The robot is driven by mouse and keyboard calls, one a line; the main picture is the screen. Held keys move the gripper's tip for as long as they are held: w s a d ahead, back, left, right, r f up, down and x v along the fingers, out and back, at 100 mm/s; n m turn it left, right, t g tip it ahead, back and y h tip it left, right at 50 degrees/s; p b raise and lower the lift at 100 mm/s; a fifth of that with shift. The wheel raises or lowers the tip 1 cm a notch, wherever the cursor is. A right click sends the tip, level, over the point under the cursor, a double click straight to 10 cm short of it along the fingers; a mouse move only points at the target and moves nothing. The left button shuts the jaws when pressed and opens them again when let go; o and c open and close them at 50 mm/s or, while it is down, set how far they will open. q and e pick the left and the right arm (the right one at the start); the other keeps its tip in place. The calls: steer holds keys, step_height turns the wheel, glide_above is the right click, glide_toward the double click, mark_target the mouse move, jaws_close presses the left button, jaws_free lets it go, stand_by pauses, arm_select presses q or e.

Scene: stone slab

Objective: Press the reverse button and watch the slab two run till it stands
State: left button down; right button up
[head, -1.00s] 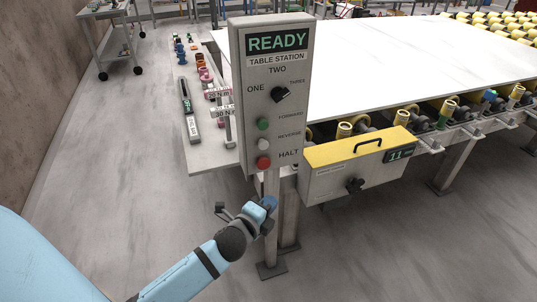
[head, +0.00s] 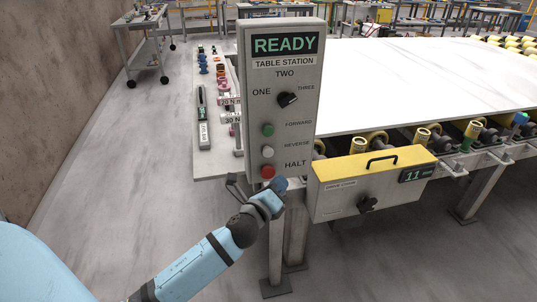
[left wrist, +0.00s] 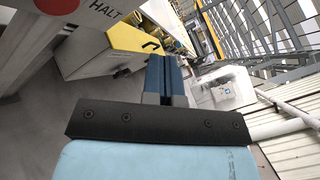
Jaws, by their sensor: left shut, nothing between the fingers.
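The table station panel (head: 285,75) stands upright on a post, its display reading READY. The white reverse button (head: 267,152) sits between the green forward button (head: 268,130) and the red halt button (head: 267,172). The black selector knob (head: 288,99) is above them. My left gripper (head: 279,184) is shut and empty, just below and right of the halt button in the picture; I cannot tell whether it touches the panel. Its blue fingers also show together in the left wrist view (left wrist: 165,72). The white slab (head: 420,85) lies on the roller table behind. My right gripper is out of view.
A yellow-topped box (head: 370,183) with a handle, a black knob and a display reading 11 is right of the post. Tools lie on a bench (head: 214,166) left of the panel. A wheeled cart (head: 147,50) stands back left. The floor at left is clear.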

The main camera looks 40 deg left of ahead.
mark_target(268, 151)
arm_select(q)
steer(key=w+a, duration=0.5)
steer(key=a, duration=0.1)
steer(key=shift+w+a, duration=0.3)
steer(key=shift+w, duration=0.05)
stand_by(0.4)
stand_by(1.0)
stand_by(0.6)
steer(key=shift+w+a, duration=0.3)
